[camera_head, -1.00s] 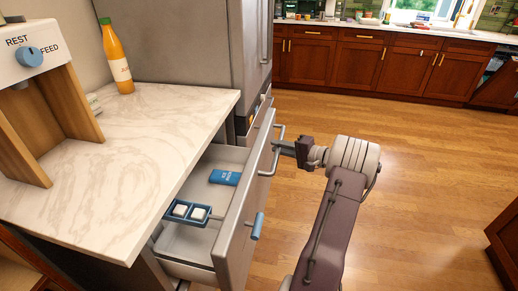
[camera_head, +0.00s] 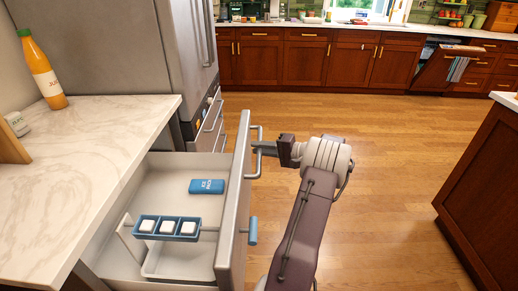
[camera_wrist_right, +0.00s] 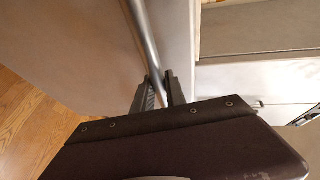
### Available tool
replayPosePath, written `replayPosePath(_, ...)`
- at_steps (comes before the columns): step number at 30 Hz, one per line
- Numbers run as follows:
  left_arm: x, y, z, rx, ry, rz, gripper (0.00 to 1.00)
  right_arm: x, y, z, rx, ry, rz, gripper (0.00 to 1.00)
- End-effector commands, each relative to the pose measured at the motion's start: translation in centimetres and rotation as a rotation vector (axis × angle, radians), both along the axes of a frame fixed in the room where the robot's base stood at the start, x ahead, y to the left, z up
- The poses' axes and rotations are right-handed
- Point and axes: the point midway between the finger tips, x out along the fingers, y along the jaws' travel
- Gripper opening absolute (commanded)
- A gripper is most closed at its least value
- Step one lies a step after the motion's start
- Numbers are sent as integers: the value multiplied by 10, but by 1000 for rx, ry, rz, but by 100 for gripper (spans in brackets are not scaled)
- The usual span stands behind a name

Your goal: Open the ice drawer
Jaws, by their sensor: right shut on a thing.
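The ice drawer (camera_head: 234,200) stands pulled out from under the counter, its inside showing. A blue tray with white ice cubes (camera_head: 167,228) sits on a rod across the drawer. A blue ice pack (camera_head: 207,186) lies on the drawer floor. A blue knob (camera_head: 253,231) is on the drawer's front. My right gripper (camera_head: 262,149) is shut on the silver bar handle (camera_head: 258,165) of the drawer front. The right wrist view shows the handle bar (camera_wrist_right: 146,45) running down to the fingers (camera_wrist_right: 160,92). My left gripper is in neither view.
The marble counter (camera_head: 90,150) with an orange juice bottle (camera_head: 43,70) is on the left. A steel fridge (camera_head: 180,60) stands behind the drawer. A wooden cabinet (camera_head: 485,180) stands at the right. The wooden floor between is clear.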

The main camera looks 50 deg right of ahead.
Motion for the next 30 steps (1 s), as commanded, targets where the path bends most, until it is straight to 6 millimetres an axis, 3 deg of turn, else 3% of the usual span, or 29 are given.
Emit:
replayPosePath(5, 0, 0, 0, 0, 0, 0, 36, 0, 1, -1, 1, 3, 3, 0)
replayPosePath(6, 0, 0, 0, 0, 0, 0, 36, 0, 1, -1, 1, 3, 3, 19)
replayPosePath(8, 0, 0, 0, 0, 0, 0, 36, 0, 1, -1, 1, 2, 3, 36)
replayPosePath(9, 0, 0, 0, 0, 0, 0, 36, 0, 1, -1, 0, 1, 2, 38)
replayPosePath(19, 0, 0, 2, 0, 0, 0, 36, -5, -2, 2, 0, 0, -1, 38)
replayPosePath(30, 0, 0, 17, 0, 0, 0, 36, -74, -24, 15, 0, 1, -1, 38)
